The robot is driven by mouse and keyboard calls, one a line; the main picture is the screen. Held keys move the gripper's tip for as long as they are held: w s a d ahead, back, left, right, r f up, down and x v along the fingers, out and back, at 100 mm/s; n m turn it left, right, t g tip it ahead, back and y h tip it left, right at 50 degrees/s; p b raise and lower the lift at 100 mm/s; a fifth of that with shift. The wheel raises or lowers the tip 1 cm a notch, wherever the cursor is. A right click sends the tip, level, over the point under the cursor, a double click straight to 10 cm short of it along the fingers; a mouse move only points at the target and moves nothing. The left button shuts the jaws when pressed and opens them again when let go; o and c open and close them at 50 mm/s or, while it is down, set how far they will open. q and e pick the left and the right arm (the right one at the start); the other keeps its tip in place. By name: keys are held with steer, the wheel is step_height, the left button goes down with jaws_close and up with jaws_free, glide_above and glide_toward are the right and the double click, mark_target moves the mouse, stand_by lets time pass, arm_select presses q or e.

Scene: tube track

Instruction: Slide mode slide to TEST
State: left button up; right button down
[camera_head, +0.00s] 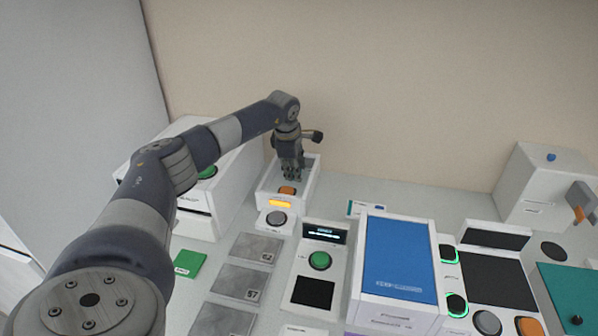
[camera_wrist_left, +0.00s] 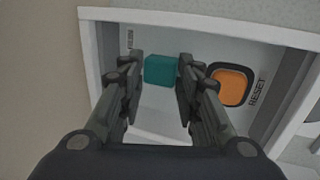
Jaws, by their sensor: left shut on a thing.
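The mode slide knob is a teal block (camera_wrist_left: 160,70) in the recess of a white open-topped box (camera_wrist_left: 205,22). In the head view this box (camera_head: 311,185) stands at the back, near the wall. My left gripper (camera_head: 292,177) reaches down into it from above. In the left wrist view its two fingers (camera_wrist_left: 160,82) lie on either side of the teal block, shut on it. An orange button (camera_wrist_left: 231,85) labelled RESET is right of the fingers. The other label, left of the block, is too small to read.
A yellow display (camera_head: 281,203) and a grey round button (camera_head: 277,218) sit at the box's front. A white machine (camera_head: 200,222) stands close on the left. A green-button panel (camera_head: 313,282) and a blue-topped box (camera_head: 400,255) are to the front right.

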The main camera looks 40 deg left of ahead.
arm_select(q)
steer(key=shift+s+a+f, duration=0.1)
steer(key=shift+s+a, duration=0.45)
steer(key=shift+a, duration=0.35)
steer(key=shift+s+a+f, duration=0.1)
steer(key=shift+s+a, duration=0.45)
steer(key=shift+a, duration=0.3)
steer(key=o, duration=0.6)
steer(key=shift+r, duration=0.1)
steer(key=shift+a+r, duration=0.1)
steer(key=shift+r, duration=0.05)
step_height(320, 180, up, 7)
steer(key=p, duration=0.6)
steer(key=shift+w, duration=0.1)
